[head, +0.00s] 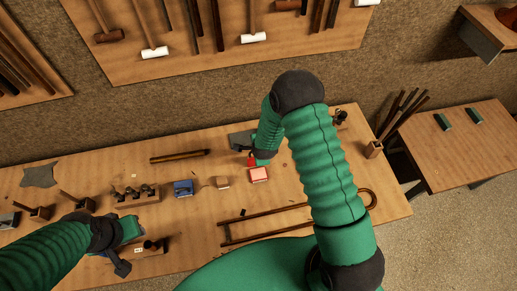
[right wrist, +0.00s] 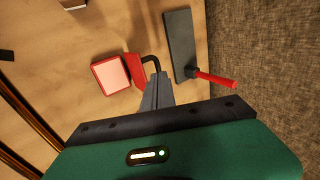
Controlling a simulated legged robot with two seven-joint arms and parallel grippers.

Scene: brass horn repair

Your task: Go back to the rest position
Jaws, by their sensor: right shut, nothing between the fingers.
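My right gripper (right wrist: 155,92) is shut and empty in the right wrist view, its grey fingers together above the workbench. In the head view my right arm reaches over the bench and its hand is largely hidden behind the forearm. My left gripper (head: 122,267) hangs low over the front left of the bench, beside a wooden block (head: 150,247); whether its fingers are open or shut is unclear. Just past the right fingertips is a red piece with a black hooked rod (right wrist: 135,68); I cannot tell whether they touch it.
A red box with a pale top (right wrist: 113,73) and a grey plate tool with a red handle (right wrist: 216,80) lie near the right gripper. On the bench (head: 195,225) are a blue box (head: 183,188), a wooden block (head: 222,183) and long brass tubes (head: 265,212). A side table (head: 450,155) stands right.

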